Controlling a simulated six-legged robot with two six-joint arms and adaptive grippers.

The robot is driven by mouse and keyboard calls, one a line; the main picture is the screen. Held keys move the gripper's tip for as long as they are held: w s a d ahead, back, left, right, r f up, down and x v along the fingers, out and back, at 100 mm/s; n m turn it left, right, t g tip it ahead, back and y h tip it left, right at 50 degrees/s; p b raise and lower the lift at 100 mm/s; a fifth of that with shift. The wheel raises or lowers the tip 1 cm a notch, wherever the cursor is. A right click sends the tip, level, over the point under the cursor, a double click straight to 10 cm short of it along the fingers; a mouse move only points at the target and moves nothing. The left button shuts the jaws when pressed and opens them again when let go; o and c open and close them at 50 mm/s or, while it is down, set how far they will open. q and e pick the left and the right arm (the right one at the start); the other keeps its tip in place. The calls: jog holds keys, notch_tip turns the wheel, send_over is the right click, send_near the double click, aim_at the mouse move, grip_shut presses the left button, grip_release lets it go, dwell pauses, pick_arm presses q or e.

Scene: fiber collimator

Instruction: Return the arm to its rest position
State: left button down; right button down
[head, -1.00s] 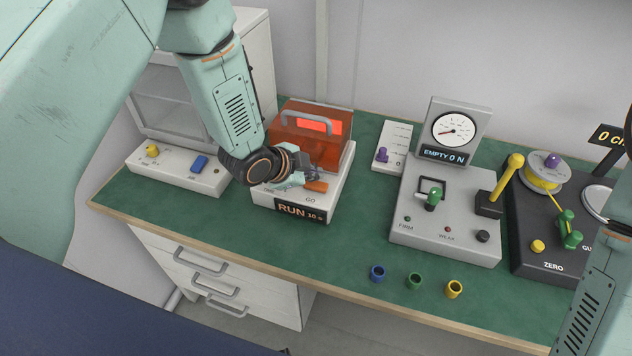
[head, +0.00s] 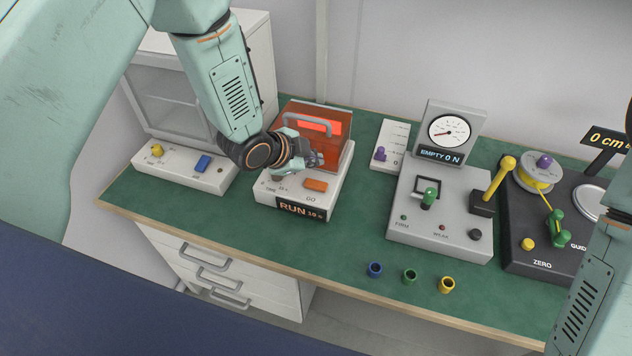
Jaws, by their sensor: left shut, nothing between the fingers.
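My left gripper (head: 312,160) is shut and empty. It is raised in front of the orange hood (head: 337,145) of a white curing box (head: 262,195), above its front panel. The orange GO button (head: 316,185) shows just below the fingers, apart from them. The box's display (head: 301,210) reads RUN with a seconds count. My right arm (head: 590,300) shows at the lower right edge; its gripper is out of view.
A white panel with a yellow knob (head: 157,150) and blue switch (head: 203,163) stands left. A grey gauge tester (head: 440,230) and black spool station (head: 540,255) stand right. Blue (head: 375,270), green (head: 409,277) and yellow (head: 446,285) rings lie in front. The green bench (head: 350,240) is clear between.

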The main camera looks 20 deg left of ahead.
dwell(0.3)
pick_arm(q)
jog(key=s+a+f+n+g, duration=0.1)
jog(key=s+f+n, duration=0.1)
jog(key=s, duration=0.4)
jog(key=s+f+n+g+y, duration=0.1)
jog(key=s+f+n, duration=0.2)
jog(key=s, duration=0.3)
jog(key=s+a+f+n+g+y, duration=0.1)
jog(key=s+f+n, duration=0.1)
jog(key=s+f, duration=0.2)
jog(key=shift+s+a+f+n+g, duration=0.15)
jog(key=shift+s+a+f+g, duration=0.05)
jog(key=shift+s, duration=0.3)
jog(key=shift+s+a+f+n+g, duration=0.15)
jog(key=shift+s+g, duration=0.05)
jog(key=shift+s, duration=0.25)
jog(key=s+a+f+n+g+y, duration=0.15)
jog(key=s+n, duration=0.25)
jog(key=s, duration=0.6)
jog(key=s+a+n+g+y, duration=0.1)
jog(key=s+a+n+g, duration=0.15)
jog(key=s, duration=0.75)
notch_tip(320, 180, down, 14)
jog(key=b, duration=1.4)
jog(key=shift+w+d+f, duration=0.25)
jog(key=shift+w+d, duration=0.05)
jog(key=shift+r+n+h, duration=0.1)
jog(key=shift+n+h, duration=0.15)
dwell(0.6)
